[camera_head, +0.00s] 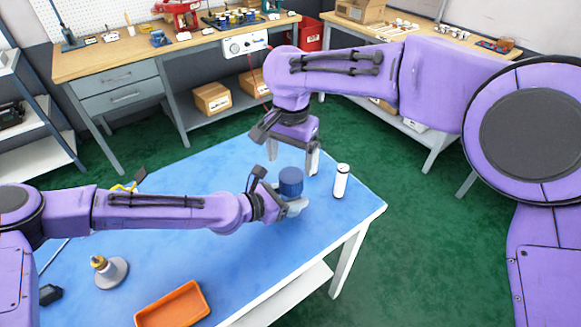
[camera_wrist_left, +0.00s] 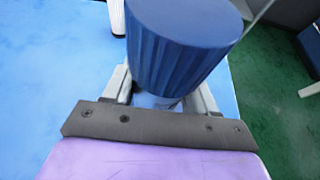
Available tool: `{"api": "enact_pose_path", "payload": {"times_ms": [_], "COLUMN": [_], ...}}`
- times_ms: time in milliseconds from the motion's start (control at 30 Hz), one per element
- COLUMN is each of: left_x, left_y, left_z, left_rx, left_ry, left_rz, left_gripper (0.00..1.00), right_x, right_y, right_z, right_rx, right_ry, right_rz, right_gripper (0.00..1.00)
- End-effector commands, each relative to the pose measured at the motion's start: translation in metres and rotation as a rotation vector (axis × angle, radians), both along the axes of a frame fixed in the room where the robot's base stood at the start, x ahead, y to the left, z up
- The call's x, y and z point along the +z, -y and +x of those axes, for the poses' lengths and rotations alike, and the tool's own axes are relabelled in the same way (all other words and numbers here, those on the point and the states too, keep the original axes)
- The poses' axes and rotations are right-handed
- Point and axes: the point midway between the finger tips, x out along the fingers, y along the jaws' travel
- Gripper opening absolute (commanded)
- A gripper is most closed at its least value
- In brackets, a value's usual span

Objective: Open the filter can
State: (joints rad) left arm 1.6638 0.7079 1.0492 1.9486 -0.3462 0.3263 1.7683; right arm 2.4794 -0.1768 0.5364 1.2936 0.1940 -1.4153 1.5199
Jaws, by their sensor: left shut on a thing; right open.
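The filter can has a ribbed dark blue cap (camera_head: 291,181) on top and a paler lower body, and it stands upright near the right end of the blue table (camera_head: 215,262). My left gripper (camera_head: 292,207) is shut on the can's body, below the cap. In the left wrist view the blue cap (camera_wrist_left: 182,45) rises between the two fingers, with the pale body (camera_wrist_left: 155,101) just showing under it. My right gripper (camera_head: 297,158) is open, pointing down, with its fingers just behind and above the cap. The can's base is hidden by the left gripper.
Workbenches with cardboard boxes (camera_head: 212,99) stand behind.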

Motion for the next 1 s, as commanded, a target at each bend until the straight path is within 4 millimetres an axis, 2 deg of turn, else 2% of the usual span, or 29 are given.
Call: {"api": "enact_pose_path", "payload": {"times_ms": [100,400,500,833,1000], "left_x": [0.0,0.0,0.0,0.0,0.0], "left_y": [0.0,0.0,0.0,0.0,0.0], "left_z": [0.0,0.0,0.0,0.0,0.0], "left_rx": [0.0,0.001,0.001,0.0,0.0], "left_ry": [0.0,0.0,0.0,0.0,0.0], "left_rz": [0.0,0.0,0.0,0.0,0.0], "left_gripper": [0.0,0.0,0.0,0.0,0.0], "right_x": [-0.004,-0.058,-0.07,-0.076,-0.076], "right_y": [0.0,0.0,0.0,0.0,0.0], "right_z": [-0.001,-0.001,-0.001,0.0,0.0], "right_rx": [-0.045,-0.044,-0.043,-0.042,-0.042], "right_ry": [-0.003,-0.004,-0.003,-0.001,-0.001], "right_rz": [-0.002,-0.001,-0.001,-0.001,-0.001], "right_gripper": [0.86,0.86,0.86,0.86,0.31]}}
